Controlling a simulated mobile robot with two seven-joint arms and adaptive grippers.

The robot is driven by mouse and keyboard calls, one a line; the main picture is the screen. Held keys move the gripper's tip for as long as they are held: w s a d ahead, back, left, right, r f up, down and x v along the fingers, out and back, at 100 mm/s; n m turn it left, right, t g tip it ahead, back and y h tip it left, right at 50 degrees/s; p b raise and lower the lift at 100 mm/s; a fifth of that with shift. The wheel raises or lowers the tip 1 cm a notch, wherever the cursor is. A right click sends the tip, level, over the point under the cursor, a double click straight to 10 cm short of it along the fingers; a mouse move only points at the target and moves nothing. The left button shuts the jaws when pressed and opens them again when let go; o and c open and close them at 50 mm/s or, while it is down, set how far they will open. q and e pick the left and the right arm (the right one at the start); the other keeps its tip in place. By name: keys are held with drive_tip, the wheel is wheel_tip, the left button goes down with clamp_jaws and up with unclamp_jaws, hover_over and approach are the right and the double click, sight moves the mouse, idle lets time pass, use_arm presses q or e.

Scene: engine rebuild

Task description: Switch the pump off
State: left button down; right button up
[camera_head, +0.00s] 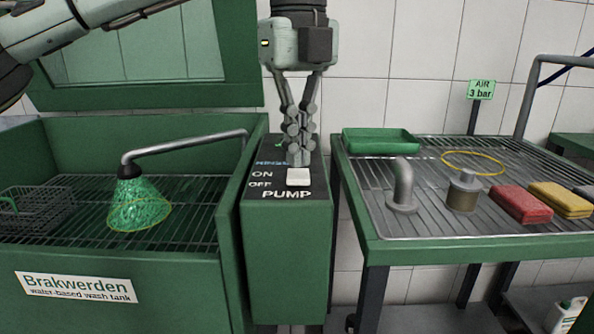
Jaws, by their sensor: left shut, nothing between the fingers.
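The pump box (287,250) is a green cabinet with a dark top marked ON, OFF and PUMP. A white rocker switch (298,177) sits on that top beside the ON and OFF labels. My left gripper (297,160) points down with its fingers shut and empty, its tips right at the back edge of the switch. I cannot tell whether the tips touch it. A green spray (140,205) comes from the shower head (129,170) over the wash tank (120,277). My right gripper is not in view.
A wire basket (35,212) stands in the tank at left. The rack table (470,246) at right bears a green tray (380,141), a bent pipe (403,187), a cylindrical part (464,191), a yellow ring (473,163), and red (520,204) and yellow (561,199) blocks.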

sight(298, 177)
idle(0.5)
use_arm(q)
drive_tip(key=shift+f+b, duration=0.8)
drive_tip(key=shift+f, duration=0.3)
idle(0.4)
drive_tip(key=shift+r, duration=0.1)
drive_tip(key=shift+r+p, duration=2.65)
drive_tip(key=shift+r, duration=0.75)
